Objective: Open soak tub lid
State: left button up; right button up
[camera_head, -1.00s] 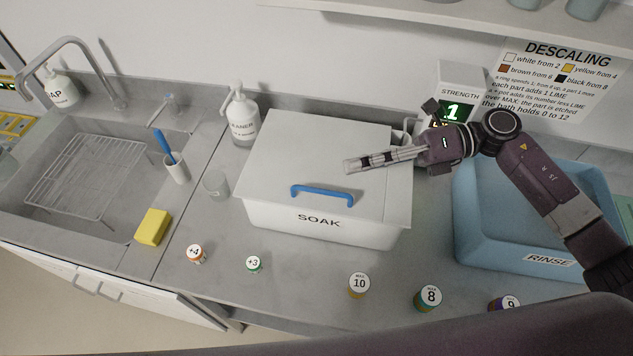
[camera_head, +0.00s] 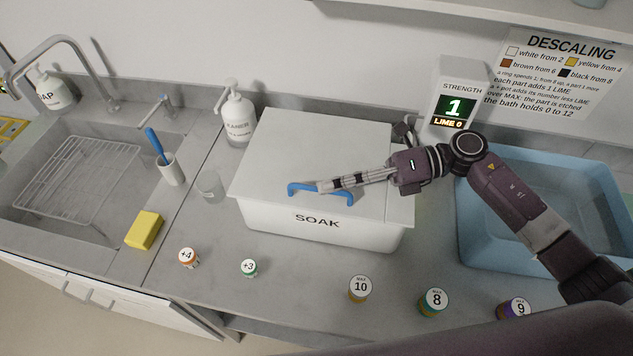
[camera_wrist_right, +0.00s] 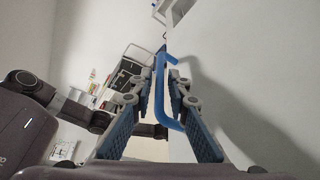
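The white soak tub (camera_head: 275,220) stands on the counter with its flat lid (camera_head: 310,140) shut. A blue handle (camera_head: 345,198) is on the lid near its front edge. My right gripper (camera_head: 324,186) is above the lid, with its fingertips at the handle and covering part of it. In the right wrist view, the blue handle (camera_wrist_right: 162,90) lies between the two spread fingers of my right gripper (camera_wrist_right: 164,78). The fingers look open around it, with a gap on each side. My left gripper is not in view.
A blue rinse tub (camera_head: 490,262) stands right of the soak tub. Several numbered pots, such as the 10 pot (camera_head: 360,289), line the front counter. A cleaner bottle (camera_head: 237,115), a clear cup (camera_head: 209,185) and a strength display (camera_head: 458,95) stand close by.

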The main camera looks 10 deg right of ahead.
aim_at(316, 188)
jog(key=shift+p+x, duration=0.55)
jog(key=shift+x, duration=1.15)
jog(key=shift+c, duration=0.3)
grip_shut()
